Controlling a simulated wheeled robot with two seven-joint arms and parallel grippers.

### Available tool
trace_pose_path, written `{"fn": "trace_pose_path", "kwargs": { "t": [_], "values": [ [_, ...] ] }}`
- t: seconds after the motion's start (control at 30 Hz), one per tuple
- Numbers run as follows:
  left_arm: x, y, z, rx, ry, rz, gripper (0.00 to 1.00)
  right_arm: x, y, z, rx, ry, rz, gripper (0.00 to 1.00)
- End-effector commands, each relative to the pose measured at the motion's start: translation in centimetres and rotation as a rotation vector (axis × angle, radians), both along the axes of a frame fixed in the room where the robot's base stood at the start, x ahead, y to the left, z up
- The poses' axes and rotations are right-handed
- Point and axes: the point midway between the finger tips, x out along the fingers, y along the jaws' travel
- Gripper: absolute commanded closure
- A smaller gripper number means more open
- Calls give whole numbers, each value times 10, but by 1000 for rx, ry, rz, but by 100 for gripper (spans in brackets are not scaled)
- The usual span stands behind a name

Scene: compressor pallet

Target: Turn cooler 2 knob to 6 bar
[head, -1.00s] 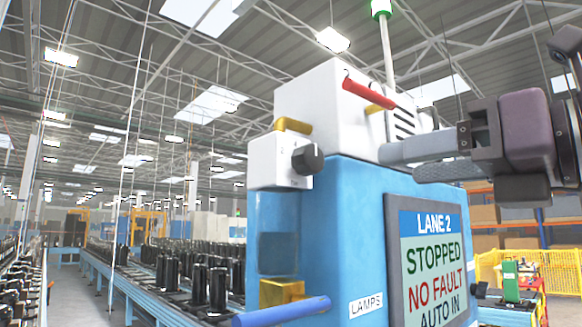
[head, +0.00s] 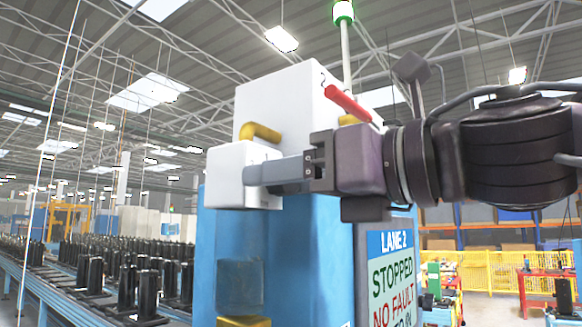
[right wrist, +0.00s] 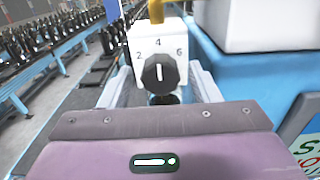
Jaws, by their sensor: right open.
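The black knob (right wrist: 159,72) sits on the front of a white box (right wrist: 158,42) marked 2, 4 and 6 in the right wrist view. Its white pointer line stands upright, toward the 4. My right gripper (right wrist: 160,86) is open, with one grey finger on each side of the knob; I cannot tell whether they touch it. In the head view my right gripper (head: 248,176) reaches in from the right, and its fingers hide the knob in front of the white box (head: 228,160). My left gripper is not in view.
The blue machine (head: 310,262) carries a lane 2 screen (head: 390,282) reading STOPPED, NO FAULT. A red handle (head: 348,104) and a yellow pipe (head: 262,132) sit close above my right gripper. A conveyor with black parts (head: 148,290) runs along the left.

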Motion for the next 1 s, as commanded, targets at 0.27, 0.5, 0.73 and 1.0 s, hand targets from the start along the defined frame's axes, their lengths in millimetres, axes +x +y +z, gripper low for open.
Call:
{"fn": "trace_pose_path", "kwargs": {
  "t": [0.27, 0.5, 0.73, 1.0],
  "values": [
    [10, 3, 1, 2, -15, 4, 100, 0, 0, 0, 1, -1, 0, 53],
    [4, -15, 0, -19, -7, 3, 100, 0, 0, 0, 1, -1, 0, 85],
    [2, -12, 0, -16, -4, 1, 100, 0, 0, 0, 8, 9, 0, 89],
    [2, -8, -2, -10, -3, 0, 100, 0, 0, 0, 75, 100, -1, 89]
  ]
}}
